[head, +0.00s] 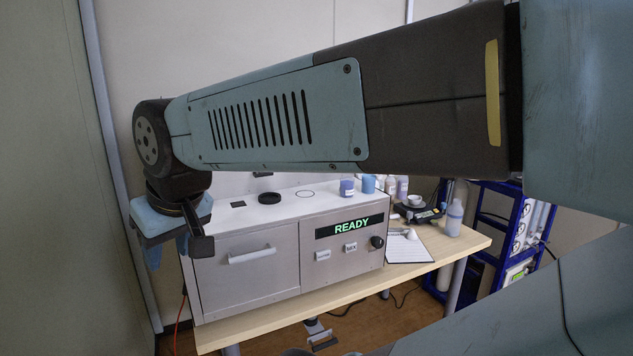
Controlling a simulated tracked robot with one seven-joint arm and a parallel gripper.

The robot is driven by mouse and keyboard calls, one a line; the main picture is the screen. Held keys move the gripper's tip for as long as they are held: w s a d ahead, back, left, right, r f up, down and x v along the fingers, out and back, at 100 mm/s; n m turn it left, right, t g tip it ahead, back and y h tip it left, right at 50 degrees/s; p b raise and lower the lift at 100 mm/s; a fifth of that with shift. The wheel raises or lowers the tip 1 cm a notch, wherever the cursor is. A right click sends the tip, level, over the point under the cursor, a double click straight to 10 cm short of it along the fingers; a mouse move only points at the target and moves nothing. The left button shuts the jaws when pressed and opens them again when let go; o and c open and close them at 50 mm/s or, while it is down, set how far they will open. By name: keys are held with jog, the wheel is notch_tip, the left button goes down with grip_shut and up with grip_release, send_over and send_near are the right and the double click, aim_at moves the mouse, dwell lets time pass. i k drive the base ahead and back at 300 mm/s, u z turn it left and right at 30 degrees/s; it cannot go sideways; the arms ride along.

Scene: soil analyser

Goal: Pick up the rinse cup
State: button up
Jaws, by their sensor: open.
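Two small blue vessels stand side by side at the back right of the analyser's top: a darker one (347,187) and a lighter blue one (368,184). A small pale cup (415,201) sits on a dark device on the table to the right. I cannot tell which of these is the rinse cup. My gripper (179,247) is open and empty, hanging at the left front of the analyser with its fingers pointing down. It is far to the left of all these vessels.
The analyser (245,292) has a door with a handle and a display reading READY. A black ring (269,198) lies on its top. A clipboard (408,247), a squeeze bottle (454,218) and several small bottles stand on the wooden table (468,243). A blue rack (512,230) is at right.

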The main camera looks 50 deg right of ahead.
aim_at(368, 185)
jog(key=u, duration=0.05)
jog(key=i, duration=0.35)
jog(key=z, duration=3.2)
jog(key=i, duration=0.5)
jog(key=u, duration=0.05)
jog(key=k, duration=0.45)
jog(key=z, duration=0.1)
jog(key=i, duration=0.2)
jog(key=z, duration=0.05)
